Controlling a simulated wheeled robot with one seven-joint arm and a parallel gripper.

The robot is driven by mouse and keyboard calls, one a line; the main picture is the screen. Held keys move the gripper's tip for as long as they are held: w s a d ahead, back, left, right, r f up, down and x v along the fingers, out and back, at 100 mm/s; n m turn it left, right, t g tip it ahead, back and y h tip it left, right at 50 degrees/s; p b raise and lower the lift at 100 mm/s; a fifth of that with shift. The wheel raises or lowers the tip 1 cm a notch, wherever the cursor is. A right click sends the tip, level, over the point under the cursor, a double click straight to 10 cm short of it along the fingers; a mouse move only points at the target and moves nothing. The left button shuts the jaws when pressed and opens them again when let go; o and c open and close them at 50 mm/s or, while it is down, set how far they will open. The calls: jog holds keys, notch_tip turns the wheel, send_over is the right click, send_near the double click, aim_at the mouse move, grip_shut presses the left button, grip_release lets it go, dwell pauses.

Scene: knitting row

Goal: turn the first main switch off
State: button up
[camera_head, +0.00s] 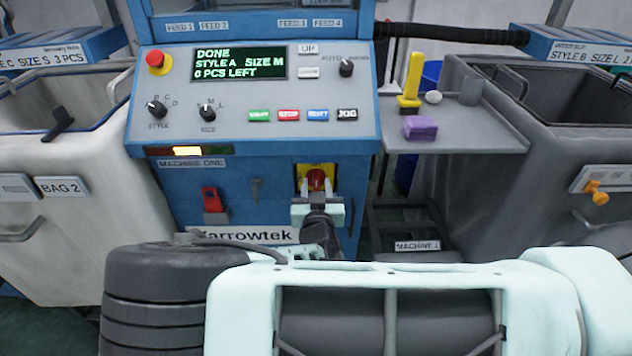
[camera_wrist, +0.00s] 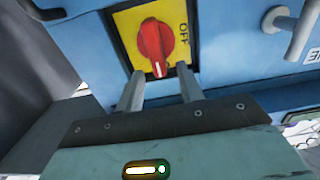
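The main switch is a red rotary knob (camera_head: 317,179) on a yellow plate, low on the front of the blue machine labelled MACHINE ONE. In the wrist view the red knob (camera_wrist: 155,44) has its grip lying roughly up-down in the picture, with a pale mark near its lower end. OFF is printed to its right on the yellow plate (camera_wrist: 128,22); another label at lower right is partly hidden. My gripper (camera_head: 318,197) is in front of the switch. In the wrist view its fingers (camera_wrist: 160,73) are apart at the knob's lower end, with nothing gripped between them.
The panel display (camera_head: 238,65) reads DONE, STYLE A, SIZE M, 0 PCS LEFT. A yellow lamp (camera_head: 187,151) is lit. Grey shelf (camera_head: 470,145) and bins (camera_head: 85,190) flank the machine.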

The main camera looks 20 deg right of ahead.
jog(key=shift+x, duration=0.85)
jog(key=shift+c, duration=0.4)
grip_shut()
